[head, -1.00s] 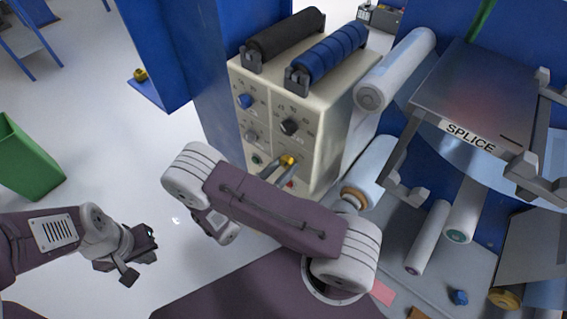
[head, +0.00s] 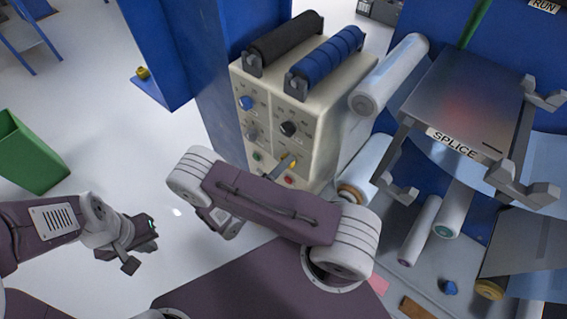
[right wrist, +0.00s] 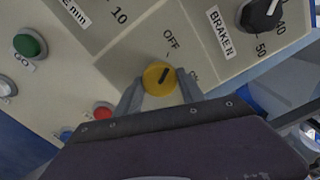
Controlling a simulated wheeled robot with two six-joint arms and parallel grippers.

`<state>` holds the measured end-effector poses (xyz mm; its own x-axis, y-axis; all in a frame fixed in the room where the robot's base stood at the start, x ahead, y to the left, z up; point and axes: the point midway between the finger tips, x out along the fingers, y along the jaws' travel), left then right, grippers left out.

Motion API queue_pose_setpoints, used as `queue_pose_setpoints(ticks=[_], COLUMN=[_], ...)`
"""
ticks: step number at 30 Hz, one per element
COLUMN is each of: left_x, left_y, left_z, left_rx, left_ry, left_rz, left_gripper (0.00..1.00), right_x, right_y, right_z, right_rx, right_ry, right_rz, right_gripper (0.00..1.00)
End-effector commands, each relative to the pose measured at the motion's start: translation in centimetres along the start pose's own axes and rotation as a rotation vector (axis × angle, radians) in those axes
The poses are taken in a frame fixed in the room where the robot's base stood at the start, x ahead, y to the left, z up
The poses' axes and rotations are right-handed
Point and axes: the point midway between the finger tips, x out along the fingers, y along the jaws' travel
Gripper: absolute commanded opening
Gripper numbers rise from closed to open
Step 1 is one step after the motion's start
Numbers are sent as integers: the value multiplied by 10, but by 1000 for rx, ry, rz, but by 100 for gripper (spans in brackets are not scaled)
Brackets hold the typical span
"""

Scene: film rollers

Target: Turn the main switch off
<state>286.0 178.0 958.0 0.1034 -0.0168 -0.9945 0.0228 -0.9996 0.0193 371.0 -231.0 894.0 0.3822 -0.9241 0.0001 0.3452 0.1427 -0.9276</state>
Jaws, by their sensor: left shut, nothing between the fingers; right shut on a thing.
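The main switch is a yellow round knob (right wrist: 159,78) with a dark pointer bar, on the front of a cream control box (head: 272,142). In the right wrist view the pointer aims between the OFF label (right wrist: 171,37) and the partly hidden ON label (right wrist: 194,75). My right gripper (right wrist: 158,88) is shut on the knob, one finger on each side. In the head view the knob (head: 293,163) is partly covered by that gripper. My left gripper (head: 151,230) is shut and empty, over the floor at the lower left.
A red button (right wrist: 103,111), a blue button (right wrist: 66,135) and a green GO button (right wrist: 29,44) are near the knob. A black BRAKE dial (right wrist: 262,14) is at the upper right. Rollers and a SPLICE table (head: 462,95) stand to the right.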

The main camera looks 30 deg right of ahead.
Motion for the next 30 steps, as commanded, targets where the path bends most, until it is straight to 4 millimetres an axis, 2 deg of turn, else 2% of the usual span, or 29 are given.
queue_pose_setpoints(ticks=[9,24,25,27,30], left_x=[-3,-4,-4,-4,-4], left_y=[0,0,0,0,0], left_z=[0,0,0,0,0], left_rx=[0,0,0,0,0], left_ry=[0,0,0,0,0], left_rz=[0,0,0,0,0], left_gripper=[0,0,0,0,0], right_x=[0,0,0,0,0], right_y=[0,0,0,0,0], right_z=[0,0,0,0,0], right_rx=[-96,-114,-114,-114,-113], right_ry=[0,-1,-1,-1,0], right_rz=[2,2,2,1,1], right_gripper=[6,6,49,68,68])
